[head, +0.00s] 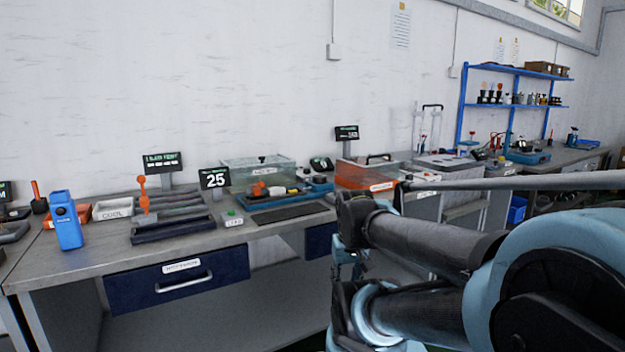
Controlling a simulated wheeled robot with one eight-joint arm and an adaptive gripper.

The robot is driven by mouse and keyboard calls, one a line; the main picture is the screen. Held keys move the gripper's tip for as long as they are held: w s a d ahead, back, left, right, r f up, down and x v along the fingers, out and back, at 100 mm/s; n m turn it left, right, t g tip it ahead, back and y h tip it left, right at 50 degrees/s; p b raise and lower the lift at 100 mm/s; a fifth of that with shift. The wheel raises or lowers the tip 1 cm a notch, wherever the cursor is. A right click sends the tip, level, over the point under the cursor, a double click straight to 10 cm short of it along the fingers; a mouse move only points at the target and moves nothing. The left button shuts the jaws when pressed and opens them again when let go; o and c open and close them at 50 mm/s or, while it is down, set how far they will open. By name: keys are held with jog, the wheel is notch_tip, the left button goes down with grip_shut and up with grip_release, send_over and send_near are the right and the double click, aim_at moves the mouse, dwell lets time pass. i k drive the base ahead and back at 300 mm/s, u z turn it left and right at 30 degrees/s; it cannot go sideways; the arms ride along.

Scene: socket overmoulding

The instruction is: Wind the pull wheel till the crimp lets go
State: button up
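I cannot make out a pull wheel or a crimp for certain in the head view. Several small devices stand on the benches, too small to tell apart. My arm fills the lower right and reaches toward the front of the bench. The end of the arm is crowded behind its own links, near the bench's front edge. I cannot make out the fingers of my gripper or anything held in them.
The grey bench (75,262) runs along the wall, with a blue drawer (150,284) below. On it stand a blue handheld device (66,220), a dark rack (172,229), a "25" display (214,178) and a clear box (240,176). Blue shelves (512,70) stand further right.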

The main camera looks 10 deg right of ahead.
aim_at(316, 178)
jog(key=u, duration=1.05)
jog(key=i, duration=0.65)
jog(key=z, duration=0.6)
